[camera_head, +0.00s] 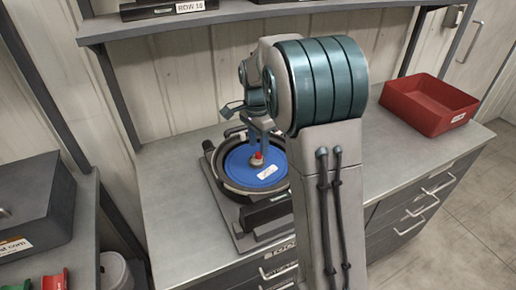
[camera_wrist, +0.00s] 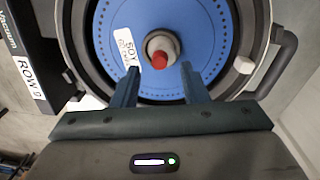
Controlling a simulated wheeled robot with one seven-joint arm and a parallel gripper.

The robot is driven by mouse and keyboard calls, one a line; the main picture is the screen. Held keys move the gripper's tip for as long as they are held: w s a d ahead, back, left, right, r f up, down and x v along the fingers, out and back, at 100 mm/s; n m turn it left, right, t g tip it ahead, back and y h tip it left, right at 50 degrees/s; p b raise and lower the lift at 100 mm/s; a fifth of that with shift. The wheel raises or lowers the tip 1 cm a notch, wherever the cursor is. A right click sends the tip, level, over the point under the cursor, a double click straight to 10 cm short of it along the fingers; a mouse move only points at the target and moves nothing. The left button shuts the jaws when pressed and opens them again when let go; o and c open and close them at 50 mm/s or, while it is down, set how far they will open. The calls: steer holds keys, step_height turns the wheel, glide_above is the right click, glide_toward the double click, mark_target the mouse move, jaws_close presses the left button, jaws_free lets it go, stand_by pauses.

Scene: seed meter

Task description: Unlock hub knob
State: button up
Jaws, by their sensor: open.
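The hub knob (camera_head: 257,158) has a red tip and stands at the middle of the blue seed disc (camera_head: 238,163) in the round seed meter housing (camera_head: 213,176). In the wrist view the knob (camera_wrist: 160,49) shows a pale round body with a red end. The blue disc (camera_wrist: 205,25) carries a white label beside the knob. My gripper (camera_wrist: 158,75) is open, its two fingers apart with the knob's red end just ahead of the gap between them. In the head view the fingers (camera_head: 258,140) reach down over the disc near the knob; contact cannot be told.
The meter sits on a grey bench (camera_head: 165,215). A red bin (camera_head: 428,104) stands at the bench's right end. A shelf (camera_head: 150,24) runs above the back. In the wrist view a black part labelled ROW 9 (camera_wrist: 30,80) lies left, a curved handle (camera_wrist: 284,60) right.

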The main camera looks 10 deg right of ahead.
mark_target(258, 155)
steer(key=shift+f, duration=1.35)
jaws_close()
